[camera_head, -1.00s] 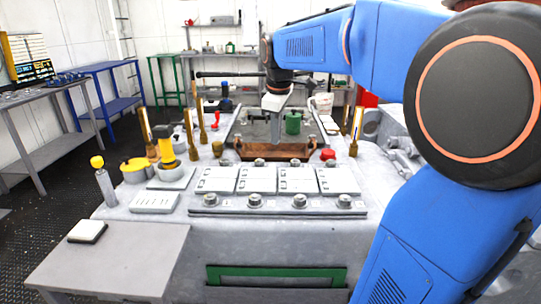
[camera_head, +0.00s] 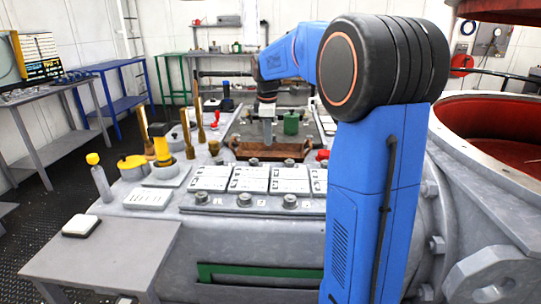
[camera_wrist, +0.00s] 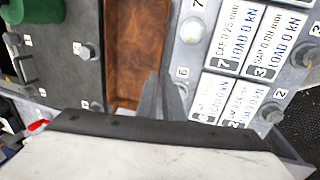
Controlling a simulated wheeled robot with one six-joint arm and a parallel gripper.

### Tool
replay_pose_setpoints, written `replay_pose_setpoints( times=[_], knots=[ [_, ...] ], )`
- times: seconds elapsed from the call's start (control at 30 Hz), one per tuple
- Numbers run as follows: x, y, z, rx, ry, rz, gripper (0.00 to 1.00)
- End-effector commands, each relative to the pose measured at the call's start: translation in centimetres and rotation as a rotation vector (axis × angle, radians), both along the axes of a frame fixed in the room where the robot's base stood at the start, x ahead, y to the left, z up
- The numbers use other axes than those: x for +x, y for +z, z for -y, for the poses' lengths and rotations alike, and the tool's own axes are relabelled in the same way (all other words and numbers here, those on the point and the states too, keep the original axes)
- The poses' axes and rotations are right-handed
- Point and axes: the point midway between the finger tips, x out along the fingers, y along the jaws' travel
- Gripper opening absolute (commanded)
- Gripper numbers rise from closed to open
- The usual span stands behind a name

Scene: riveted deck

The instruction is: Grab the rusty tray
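The rusty tray (camera_head: 270,150) is a shallow brown tray at the far middle of the grey machine top. In the wrist view it shows as a brown streaked strip (camera_wrist: 135,45). My gripper (camera_head: 267,142) points down over the tray, close to its near side. In the wrist view my grey fingers (camera_wrist: 161,80) sit close together by the tray's edge, on the side of the labelled plates. Whether they touch or straddle the tray wall, and how wide they are apart, cannot be told. A white part of my gripper hides the lower wrist view.
A green cylinder (camera_head: 291,123) stands behind the tray. A red knob (camera_head: 322,155) is at its right, labelled plates (camera_head: 249,179) in front. Brass posts (camera_head: 200,135) and a yellow-topped fixture (camera_head: 162,145) stand left. A large red-lined opening (camera_head: 500,120) is at right.

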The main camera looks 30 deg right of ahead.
Motion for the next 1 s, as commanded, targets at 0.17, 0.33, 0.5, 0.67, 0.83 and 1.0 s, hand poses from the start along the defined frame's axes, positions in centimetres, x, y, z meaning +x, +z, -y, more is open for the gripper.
replay_pose_setpoints(
  times=[0.17,0.33,0.5,0.67,0.83,1.0],
  knots=[
    [0.5,-3.0,0.3,0.0,-0.001,-0.002,0.07],
    [0.7,-4.4,0.5,0.001,-0.001,-0.001,0.07],
    [0.8,-5.0,0.6,0.0,-0.001,0.001,0.07],
    [0.9,-6.6,0.9,0.0,-0.001,-0.002,0.07],
    [1.3,-8.9,1.2,0.0,0.0,-0.002,0.07],
    [1.4,-9.8,1.3,0.0,-0.001,0.001,0.07]
  ],
)
